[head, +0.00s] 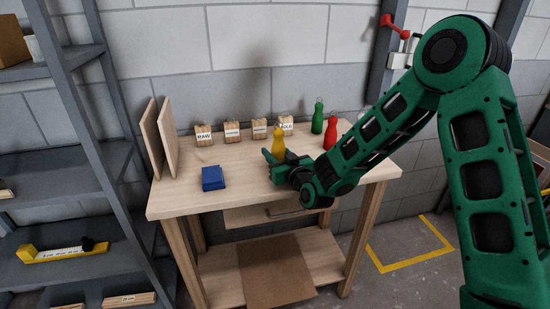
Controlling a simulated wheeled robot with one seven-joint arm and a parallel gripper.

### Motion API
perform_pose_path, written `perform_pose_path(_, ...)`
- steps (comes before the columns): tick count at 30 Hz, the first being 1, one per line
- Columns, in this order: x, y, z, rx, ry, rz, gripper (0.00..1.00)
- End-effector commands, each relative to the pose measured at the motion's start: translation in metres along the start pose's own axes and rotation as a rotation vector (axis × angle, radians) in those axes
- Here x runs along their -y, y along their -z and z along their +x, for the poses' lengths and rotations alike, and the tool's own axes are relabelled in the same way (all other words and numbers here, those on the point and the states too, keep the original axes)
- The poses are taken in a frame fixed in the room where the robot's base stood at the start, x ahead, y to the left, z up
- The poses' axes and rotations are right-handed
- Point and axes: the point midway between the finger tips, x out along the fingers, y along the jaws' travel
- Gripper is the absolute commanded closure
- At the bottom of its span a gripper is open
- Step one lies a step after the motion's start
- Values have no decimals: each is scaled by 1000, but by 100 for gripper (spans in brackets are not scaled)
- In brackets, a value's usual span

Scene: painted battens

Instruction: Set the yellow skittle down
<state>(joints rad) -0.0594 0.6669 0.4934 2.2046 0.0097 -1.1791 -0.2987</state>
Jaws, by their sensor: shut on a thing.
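The yellow skittle (278,140) is upright over the right middle part of the wooden table (238,191). My gripper (272,157) is shut on the lower part of the yellow skittle, which its jaws partly hide. I cannot tell whether the skittle's base touches the tabletop. A green skittle (318,118) and a red skittle (330,133) stand to the right of it, towards the back.
Several labelled wooden blocks (204,136) stand in a row at the back. A blue box (213,178) lies left of my gripper, with bare tabletop around it. Two upright boards (159,139) stand at the left end. A grey shelf rack (62,165) is further left.

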Motion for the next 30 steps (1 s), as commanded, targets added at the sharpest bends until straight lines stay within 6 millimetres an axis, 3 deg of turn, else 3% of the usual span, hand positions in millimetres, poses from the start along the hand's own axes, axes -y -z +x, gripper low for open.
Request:
perform_pose_path(4, 0, -14, 1, 0, 0, 1, 100)
perform_pose_path(14, 0, -16, 1, -1, 0, 0, 100)
perform_pose_path(15, 0, -16, 1, -1, 0, 0, 60)
perform_pose_path(17, 0, -16, 1, -1, 0, 0, 46)
perform_pose_path(30, 3, -15, -3, 0, 6, 0, 46)
